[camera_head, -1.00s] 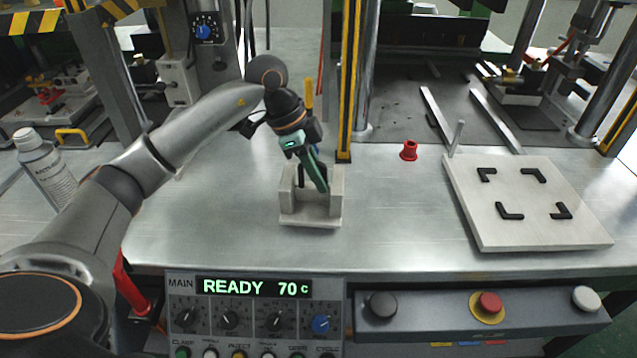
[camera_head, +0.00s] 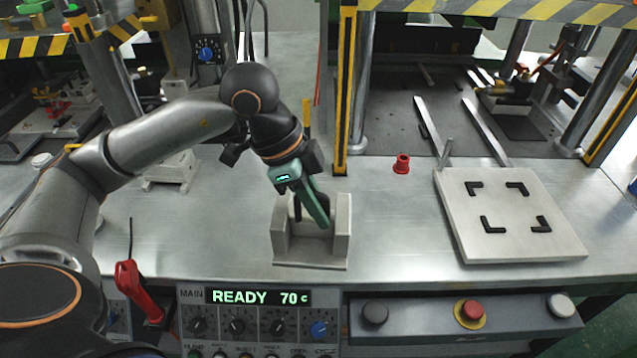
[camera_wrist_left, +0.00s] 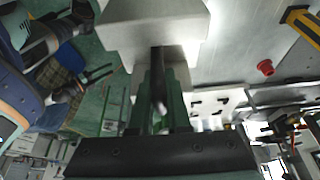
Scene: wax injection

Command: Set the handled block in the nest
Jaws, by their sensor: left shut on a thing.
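The handled block (camera_head: 340,238) is a pale grey block with two upright walls and a dark handle between them. It is upright over the front middle of the metal table. My left gripper (camera_head: 318,212) comes down from above, tilted, and is shut on the handle. In the left wrist view the block (camera_wrist_left: 150,28) fills the top, with the handle between my green fingers (camera_wrist_left: 158,95). I cannot tell for sure whether the block's underside touches the table. The nest, a pale square plate (camera_head: 462,212) with black corner brackets, lies to the right, empty.
A red cup-like piece (camera_head: 402,164) and a thin pin (camera_head: 446,152) stand near the plate. A yellow-black post (camera_head: 343,90) rises behind the block. The control panel (camera_head: 260,297) runs along the front. Bare table lies between block and plate.

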